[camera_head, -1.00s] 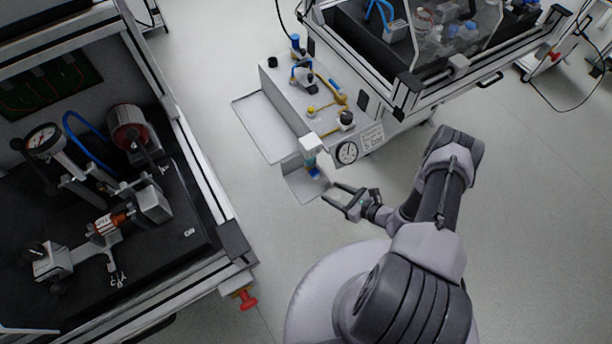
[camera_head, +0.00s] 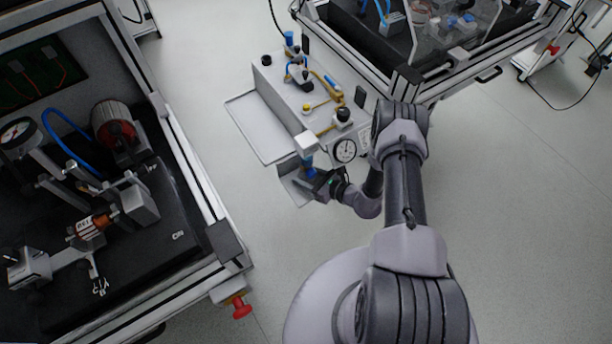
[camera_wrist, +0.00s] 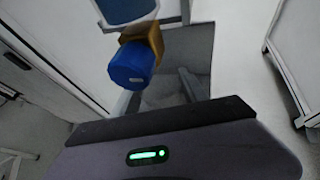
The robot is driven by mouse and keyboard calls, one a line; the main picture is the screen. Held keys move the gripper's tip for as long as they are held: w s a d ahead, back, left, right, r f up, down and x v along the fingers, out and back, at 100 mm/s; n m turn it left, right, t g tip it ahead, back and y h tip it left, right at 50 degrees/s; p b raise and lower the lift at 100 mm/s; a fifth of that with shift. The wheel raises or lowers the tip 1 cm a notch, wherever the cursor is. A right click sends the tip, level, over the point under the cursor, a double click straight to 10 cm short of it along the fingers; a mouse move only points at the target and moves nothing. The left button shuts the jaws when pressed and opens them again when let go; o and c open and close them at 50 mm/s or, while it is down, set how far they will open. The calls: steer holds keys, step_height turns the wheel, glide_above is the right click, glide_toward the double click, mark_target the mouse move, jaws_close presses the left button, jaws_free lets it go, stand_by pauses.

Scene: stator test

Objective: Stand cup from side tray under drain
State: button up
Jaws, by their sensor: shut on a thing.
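The drain, a pale body with a brass fitting (camera_wrist: 149,42) and blue end (camera_wrist: 132,64), hangs from the corner of the grey unit; the blue end also shows in the head view (camera_head: 309,172). My gripper (camera_head: 309,182) is at the drain, low over the small grey tray. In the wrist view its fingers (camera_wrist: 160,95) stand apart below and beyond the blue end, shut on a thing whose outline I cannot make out. It fits a clear cup, but I see no distinct cup in either view. The large side tray (camera_head: 262,127) looks empty.
The grey unit (camera_head: 283,90) carries a dial gauge (camera_head: 344,150), knobs and yellow pipes close to my arm. A framed bench with a red knob (camera_head: 241,308) stands at left. A glazed cabinet (camera_head: 445,45) is behind at right.

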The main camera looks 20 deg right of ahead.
steer(key=o, duration=1.5)
steer(key=shift+c, duration=0.2)
steer(key=shift+r, duration=0.15)
steer(key=p+v, duration=0.4)
steer(key=v, duration=0.8)
